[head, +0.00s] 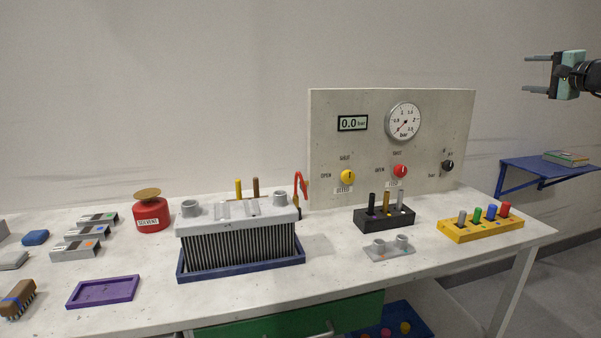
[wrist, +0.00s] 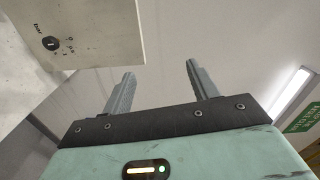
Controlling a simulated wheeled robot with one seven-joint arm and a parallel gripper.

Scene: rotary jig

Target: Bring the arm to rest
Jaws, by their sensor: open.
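My gripper (head: 537,74) is at the upper right of the head view, raised in the air to the right of the grey gauge panel and well above the bench. Its two fingers point left and stand apart with nothing between them. In the wrist view, my gripper (wrist: 158,85) also shows both fingers spread and empty, with bare wall and ceiling beyond. The gauge panel (wrist: 85,35) fills the upper left of the wrist view, with one black knob (wrist: 50,44) showing. Most of my arm is outside the head view.
The bench (head: 340,281) holds a ribbed block in a blue tray (head: 240,270), a red solvent can (head: 151,214), a black holder (head: 384,222) and a yellow holder (head: 481,231) with coloured pegs. A blue wall shelf (head: 545,172) with books is below my gripper. The air around it looks clear.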

